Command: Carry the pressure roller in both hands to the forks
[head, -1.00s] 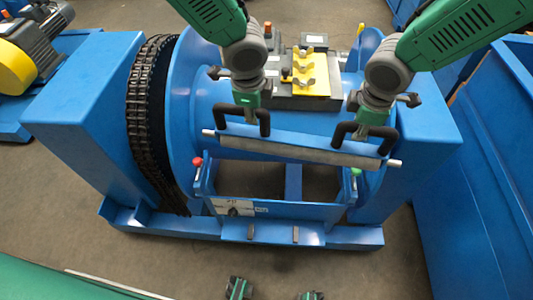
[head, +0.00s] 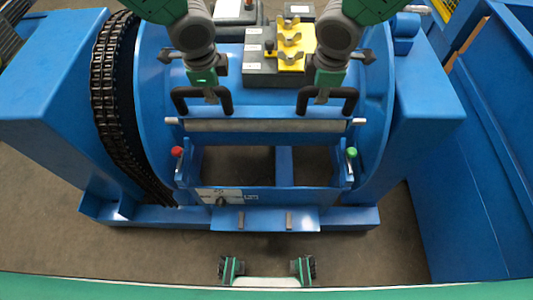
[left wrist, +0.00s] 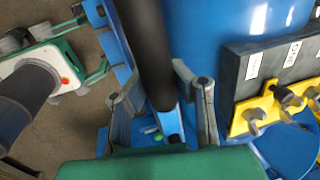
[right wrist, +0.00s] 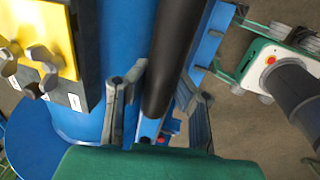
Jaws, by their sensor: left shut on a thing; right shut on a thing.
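The pressure roller (head: 265,126) is a long grey cylinder with pale shaft ends, under two black arched handles. It lies level across the head view, in front of the big blue drum. My left gripper (head: 210,97) is shut on the left handle (head: 183,98), and my right gripper (head: 320,97) is shut on the right handle (head: 348,98). A dark bar runs between the fingers in the left wrist view (left wrist: 150,50) and right wrist view (right wrist: 170,55). The forks are blue side arms, with a red knob (head: 178,152) at left and a green knob (head: 351,153) at right. The roller appears behind or above them; contact cannot be told.
A chain (head: 105,110) runs round the drum's left side. A grey block with yellow clamps (head: 291,45) stands behind the roller. Blue housings flank the drum, and a blue wall (head: 490,170) stands at right. Open floor shows in front of the frame.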

